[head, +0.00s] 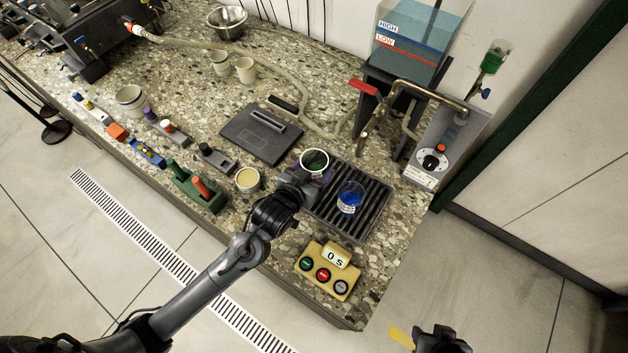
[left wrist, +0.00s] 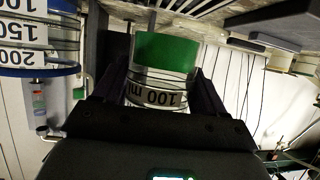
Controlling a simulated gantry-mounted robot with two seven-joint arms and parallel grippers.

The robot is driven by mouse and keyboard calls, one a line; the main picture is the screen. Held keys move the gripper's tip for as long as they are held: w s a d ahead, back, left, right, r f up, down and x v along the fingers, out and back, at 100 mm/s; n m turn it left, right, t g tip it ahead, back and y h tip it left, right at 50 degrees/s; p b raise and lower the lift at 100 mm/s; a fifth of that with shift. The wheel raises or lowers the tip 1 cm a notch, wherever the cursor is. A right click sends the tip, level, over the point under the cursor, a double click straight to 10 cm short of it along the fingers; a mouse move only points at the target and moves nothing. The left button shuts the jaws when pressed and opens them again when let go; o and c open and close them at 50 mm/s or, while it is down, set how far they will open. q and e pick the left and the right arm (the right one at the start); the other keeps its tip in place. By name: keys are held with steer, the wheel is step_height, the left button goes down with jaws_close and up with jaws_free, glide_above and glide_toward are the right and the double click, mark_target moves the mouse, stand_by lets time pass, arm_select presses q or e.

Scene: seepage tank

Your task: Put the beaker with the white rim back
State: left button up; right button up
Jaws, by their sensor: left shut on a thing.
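A beaker with a white rim (head: 314,157) and green inside is held in my left gripper (head: 308,180). In the left wrist view the held beaker (left wrist: 165,52) shows a green band and a "100 ml" label between the two fingers of my left gripper (left wrist: 160,88). It is over the back left corner of the dark ribbed tray (head: 374,222); I cannot tell whether it touches the tray. A beaker with blue contents (head: 350,198) stands on the tray, apart to the right. My right gripper (head: 440,340) is at the bottom edge, its jaws unclear.
A yellow timer box (head: 327,270) reading 0 s is near the counter's front edge. A dark flat plate (head: 260,135) and a cream cup (head: 248,180) lie left. Behind the tray are a tank (head: 410,45), a pipe (head: 425,92) and a dial panel (head: 440,150).

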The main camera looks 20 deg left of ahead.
arm_select(q)
step_height(320, 180, down, 4)
steer(key=shift+f+b, duration=0.1)
steer(key=shift+b, duration=0.7)
steer(key=shift+f, duration=0.3)
steer(key=shift+f, duration=0.1)
steer(key=o, duration=1.2)
steer(key=shift+c, duration=0.2)
